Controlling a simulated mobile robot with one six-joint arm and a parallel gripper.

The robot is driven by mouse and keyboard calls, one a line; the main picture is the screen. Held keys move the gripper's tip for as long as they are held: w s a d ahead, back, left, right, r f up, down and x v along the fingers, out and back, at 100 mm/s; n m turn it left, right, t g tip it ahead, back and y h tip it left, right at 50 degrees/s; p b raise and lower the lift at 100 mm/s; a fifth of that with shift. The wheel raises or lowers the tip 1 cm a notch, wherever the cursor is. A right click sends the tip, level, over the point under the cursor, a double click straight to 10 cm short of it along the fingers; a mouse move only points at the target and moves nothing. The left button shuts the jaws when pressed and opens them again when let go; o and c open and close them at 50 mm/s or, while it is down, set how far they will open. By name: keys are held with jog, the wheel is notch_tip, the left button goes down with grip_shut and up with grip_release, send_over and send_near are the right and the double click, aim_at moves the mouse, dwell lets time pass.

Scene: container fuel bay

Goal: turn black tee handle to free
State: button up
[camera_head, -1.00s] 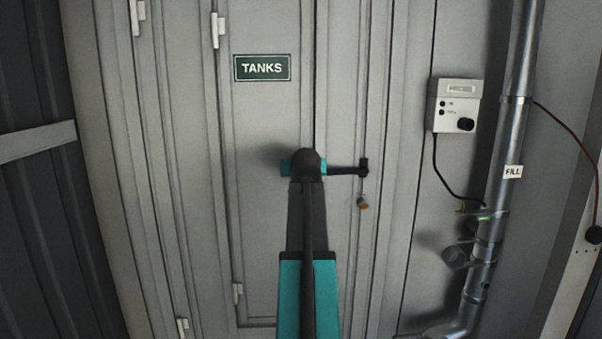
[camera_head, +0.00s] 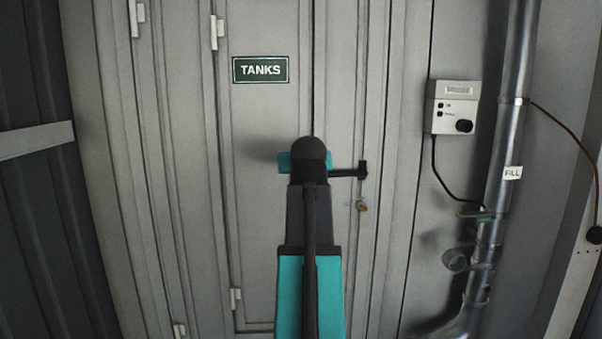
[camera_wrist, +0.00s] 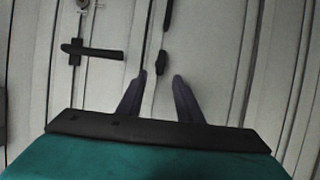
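A black handle (camera_head: 347,173) is on the grey door, just right of my arm in the head view. Its bar lies level, with a short upright piece at its right end, like a tee on its side. In the wrist view the black handle (camera_wrist: 95,51) is at upper left, and its bar points right towards my fingers without reaching them. My gripper (camera_wrist: 160,78) is open and empty, with its two dark fingers apart. In the head view the fingers are hidden behind my own wrist.
A narrow dark piece (camera_wrist: 161,62) on the door shows between the fingertips; I cannot tell what it is. A control box (camera_head: 452,107) and a steel fill pipe (camera_head: 510,125) stand to the right. A TANKS sign (camera_head: 260,69) is above.

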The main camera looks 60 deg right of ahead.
jog(key=shift+s+a+r, duration=0.25)
jog(key=shift+s+a, duration=0.15)
jog(key=shift+a, duration=0.1)
dwell(0.3)
